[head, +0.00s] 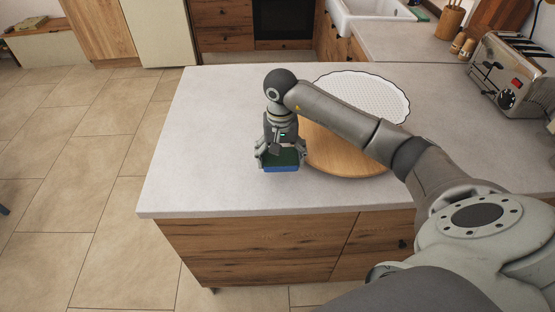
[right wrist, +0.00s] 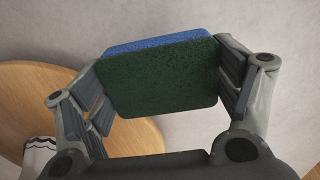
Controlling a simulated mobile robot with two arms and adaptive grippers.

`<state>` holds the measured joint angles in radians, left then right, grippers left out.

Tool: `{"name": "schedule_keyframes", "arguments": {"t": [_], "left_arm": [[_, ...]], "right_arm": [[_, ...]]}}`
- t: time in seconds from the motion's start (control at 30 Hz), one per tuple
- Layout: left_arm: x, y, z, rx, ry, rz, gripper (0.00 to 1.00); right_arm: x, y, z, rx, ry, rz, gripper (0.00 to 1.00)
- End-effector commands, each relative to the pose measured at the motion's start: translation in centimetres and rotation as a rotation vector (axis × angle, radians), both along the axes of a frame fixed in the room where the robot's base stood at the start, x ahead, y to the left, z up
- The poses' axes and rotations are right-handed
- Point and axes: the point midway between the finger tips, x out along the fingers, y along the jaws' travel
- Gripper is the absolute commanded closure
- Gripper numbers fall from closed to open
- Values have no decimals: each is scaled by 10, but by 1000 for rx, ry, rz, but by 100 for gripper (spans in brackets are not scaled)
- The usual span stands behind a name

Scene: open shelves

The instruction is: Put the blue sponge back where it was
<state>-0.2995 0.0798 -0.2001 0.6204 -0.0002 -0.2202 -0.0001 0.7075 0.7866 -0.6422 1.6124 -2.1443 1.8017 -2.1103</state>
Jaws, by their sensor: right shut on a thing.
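The blue sponge (head: 281,169) has a blue layer and a dark green layer. In the right wrist view the sponge (right wrist: 160,78) sits between the two fingers, its green face toward the camera and a blue strip along its top edge. My right gripper (head: 280,160) is shut on it, over the pale worktop (head: 215,150) just left of the round wooden board. I cannot tell whether the sponge touches the worktop. My left gripper is not in view.
A round wooden board (head: 345,160) lies right of the gripper, with a white round patterned dish (head: 365,92) behind it. A toaster (head: 515,75) stands at the right. A white sink (head: 370,10) is at the back. The worktop's left part is clear.

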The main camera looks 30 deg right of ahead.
Motion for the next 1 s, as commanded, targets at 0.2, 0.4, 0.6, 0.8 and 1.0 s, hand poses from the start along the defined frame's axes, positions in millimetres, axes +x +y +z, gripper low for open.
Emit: {"name": "schedule_keyframes", "arguments": {"t": [0.2, 0.4, 0.6, 0.8, 1.0], "left_arm": [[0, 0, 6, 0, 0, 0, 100], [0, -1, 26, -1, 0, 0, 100], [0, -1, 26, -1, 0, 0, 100], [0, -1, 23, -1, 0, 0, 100], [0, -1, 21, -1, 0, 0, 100]], "right_arm": [[10, 2, -12, 1, 0, 0, 35], [11, 3, -36, 3, 3, -2, 35], [12, 2, -45, 0, -2, 0, 35], [12, 2, -47, 0, -2, 0, 35], [12, 2, -47, 0, -2, 0, 2]]}}
